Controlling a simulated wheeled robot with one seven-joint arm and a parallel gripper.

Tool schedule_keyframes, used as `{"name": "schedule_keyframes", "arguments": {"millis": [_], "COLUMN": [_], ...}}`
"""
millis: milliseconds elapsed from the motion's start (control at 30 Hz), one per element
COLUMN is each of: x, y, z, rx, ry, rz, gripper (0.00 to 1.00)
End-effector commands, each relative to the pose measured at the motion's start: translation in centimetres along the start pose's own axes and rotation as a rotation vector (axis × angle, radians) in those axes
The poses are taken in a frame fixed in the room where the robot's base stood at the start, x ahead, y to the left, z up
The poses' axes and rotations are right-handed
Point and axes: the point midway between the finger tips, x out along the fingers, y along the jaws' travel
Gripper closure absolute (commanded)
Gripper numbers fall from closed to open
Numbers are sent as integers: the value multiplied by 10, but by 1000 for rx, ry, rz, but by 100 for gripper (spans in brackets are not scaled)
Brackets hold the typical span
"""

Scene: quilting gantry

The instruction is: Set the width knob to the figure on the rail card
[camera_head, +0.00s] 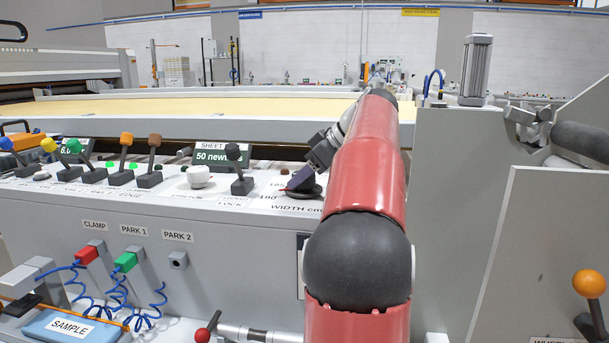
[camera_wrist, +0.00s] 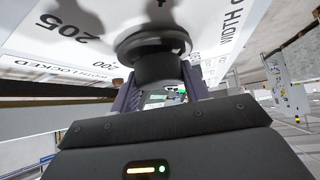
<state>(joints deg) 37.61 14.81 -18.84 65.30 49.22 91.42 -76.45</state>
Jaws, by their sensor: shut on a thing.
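The dark width knob (camera_head: 304,191) sits on the sloped white panel, above the lettering "WIDTH cm". In the wrist view the round black knob (camera_wrist: 153,50) stands between my fingers. My gripper (camera_head: 318,160) is shut on the knob; its fingers (camera_wrist: 160,90) show on either side of it. I cannot make out a rail card with a figure.
The lock lever (camera_head: 242,173) stands just left of the knob, with a white round knob (camera_head: 198,177) and several coloured levers further left. A display (camera_head: 222,156) reads "50 new…". Red (camera_head: 87,255) and green (camera_head: 125,262) plugs with blue coiled cables hang on the front.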

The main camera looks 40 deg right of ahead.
Motion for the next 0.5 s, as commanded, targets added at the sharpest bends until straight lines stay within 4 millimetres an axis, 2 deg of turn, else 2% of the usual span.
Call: {"name": "schedule_keyframes", "arguments": {"millis": [67, 100, 233, 500], "x": [1, 1, 1, 0], "y": [0, 0, 0, 0], "z": [1, 1, 1, 0], "rx": [0, 0, 0, 0], "ry": [-2, -2, -2, -1], "rz": [-2, -2, -1, 0], "gripper": [77, 49, 33, 33]}}
